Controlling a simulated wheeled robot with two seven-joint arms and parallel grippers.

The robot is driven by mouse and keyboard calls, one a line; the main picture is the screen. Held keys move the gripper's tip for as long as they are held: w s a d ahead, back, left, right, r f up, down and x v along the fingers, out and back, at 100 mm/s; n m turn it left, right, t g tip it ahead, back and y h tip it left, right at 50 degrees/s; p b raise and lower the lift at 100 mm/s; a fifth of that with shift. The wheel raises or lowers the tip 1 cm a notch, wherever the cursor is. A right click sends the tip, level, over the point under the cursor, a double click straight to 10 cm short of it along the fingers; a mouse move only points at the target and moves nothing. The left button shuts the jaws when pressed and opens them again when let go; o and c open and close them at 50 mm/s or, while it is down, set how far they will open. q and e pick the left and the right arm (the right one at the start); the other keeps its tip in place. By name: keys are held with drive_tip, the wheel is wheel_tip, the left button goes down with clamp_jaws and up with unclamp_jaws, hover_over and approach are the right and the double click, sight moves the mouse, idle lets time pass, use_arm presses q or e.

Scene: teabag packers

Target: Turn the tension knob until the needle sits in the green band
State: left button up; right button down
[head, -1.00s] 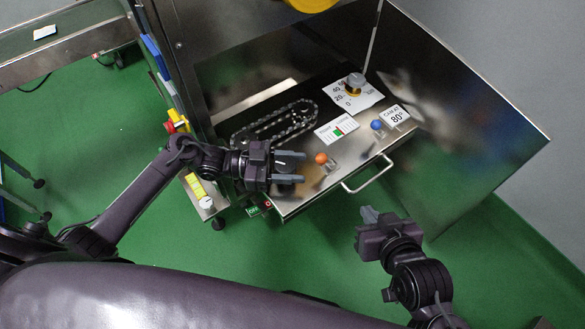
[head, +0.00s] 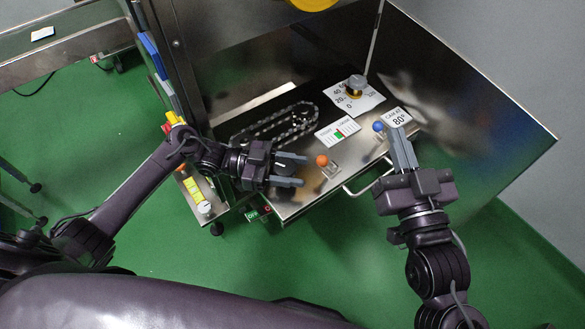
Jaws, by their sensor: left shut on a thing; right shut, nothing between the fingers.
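A white gauge card (head: 338,131) with a small green band lies on the steel panel; its needle is too small to read. An orange ball knob (head: 321,160) stands just in front of it. My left gripper (head: 291,171) is left of the orange knob, its fingers spaced apart around something I cannot make out; the orange knob is beyond the fingertips. My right gripper (head: 398,132) is shut and empty, fingertips over the panel's right part, just right of a blue ball knob (head: 378,126). Which knob sets the tension I cannot tell.
A dial (head: 371,98) with a black and yellow knob (head: 356,84) sits farther back. A card reading 80° (head: 398,118) is beside the blue knob. A chain loop (head: 275,124) lies left of the gauge card. A bar handle (head: 369,181) juts from the panel's front.

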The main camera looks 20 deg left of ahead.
use_arm(q)
drive_tip(key=o, duration=1)
drive_tip(key=a, duration=0.4)
drive_tip(key=shift+s+a, duration=0.2)
drive_tip(key=shift+s, duration=0.05)
drive_tip(key=shift+s+a, duration=0.15)
drive_tip(key=shift+a, duration=1.5)
drive_tip(key=shift+s, duration=0.1)
use_arm(e)
drive_tip(key=r, duration=0.1)
drive_tip(key=r+t, duration=0.1)
drive_tip(key=r, duration=0.1)
drive_tip(key=shift+s+d+r+t+y, duration=0.1)
drive_tip(key=shift+s+d+t+y, duration=0.1)
drive_tip(key=shift+t+y, duration=0.15)
